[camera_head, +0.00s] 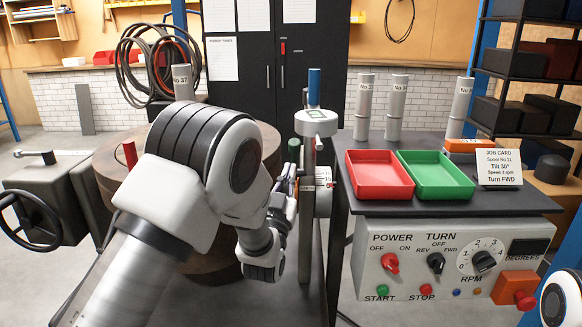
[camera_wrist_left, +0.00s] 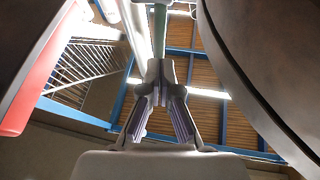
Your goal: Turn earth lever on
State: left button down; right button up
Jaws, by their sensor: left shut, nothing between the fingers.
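No label that reads "earth" shows, so I cannot tell for sure which part is the earth lever. A dark green upright handle (camera_head: 294,151) stands left of the grey post, just beyond my left gripper (camera_head: 290,178). A green rod (camera_wrist_left: 160,32) also shows in the left wrist view, straight past the fingertips. My left gripper (camera_wrist_left: 160,72) is shut and empty, its fingertips close to the rod's lower end; I cannot tell whether they touch it. My right gripper is out of view.
A grey post with a white cap (camera_head: 316,122) and blue top (camera_head: 314,86) stands beside the handle. To its right are a red tray (camera_head: 380,190), a green tray (camera_head: 436,188) and a control panel (camera_head: 450,262). A wooden spool (camera_head: 103,200) stands left, behind my arm.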

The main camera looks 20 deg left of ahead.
aim_at(291, 152)
pick_arm(q)
jog(key=shift+x, duration=1.1)
jog(key=shift+r+p, duration=0.2)
jog(key=shift+p, duration=0.1)
jog(key=r+g+p, duration=0.1)
jog(key=g+p, duration=0.1)
jog(key=p, duration=0.2)
jog(key=w+r+n+g+p, duration=0.1)
jog(key=p, duration=0.2)
jog(key=shift+w+a+r+g+p, duration=0.2)
jog(key=shift+w+a+g+p, duration=0.1)
jog(key=shift+g+p, duration=0.1)
jog(key=shift+w+f+b, duration=0.25)
jog(key=shift+w+b, duration=0.05)
jog(key=shift+w, duration=0.15)
